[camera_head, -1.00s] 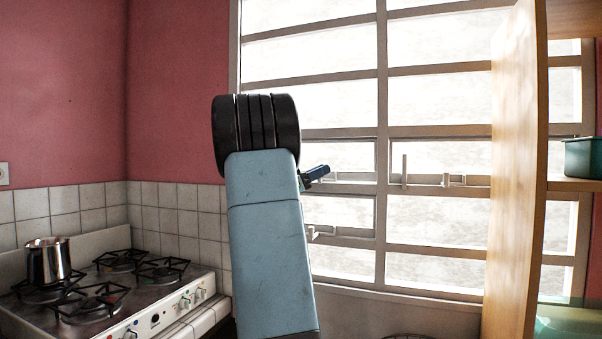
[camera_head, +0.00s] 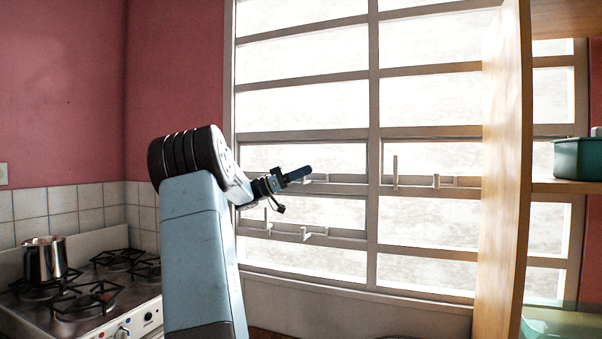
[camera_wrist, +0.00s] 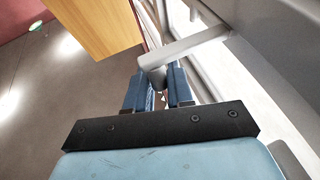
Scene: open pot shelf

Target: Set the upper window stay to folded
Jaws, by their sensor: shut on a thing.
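In the wrist view, my gripper's two blue fingers (camera_wrist: 158,82) are closed around the rounded end of a pale grey bar, which looks like the upper window stay (camera_wrist: 188,46). The bar runs from the fingertips up and right toward the window frame. In the head view my gripper (camera_head: 303,173) is at the upper rail of the left window column. A small part of the stay (camera_head: 319,178) shows just right of the fingertips; the rest is hidden behind them. The stay's angle is hard to tell in the head view.
A lower stay (camera_head: 305,235) sits on the rail below, and another stay (camera_head: 436,181) with an upright handle (camera_head: 395,171) is on the right column. A wooden shelf side (camera_head: 507,180) stands at right, with a green pot (camera_head: 579,158). A stove (camera_head: 95,290) with a metal pot is at left.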

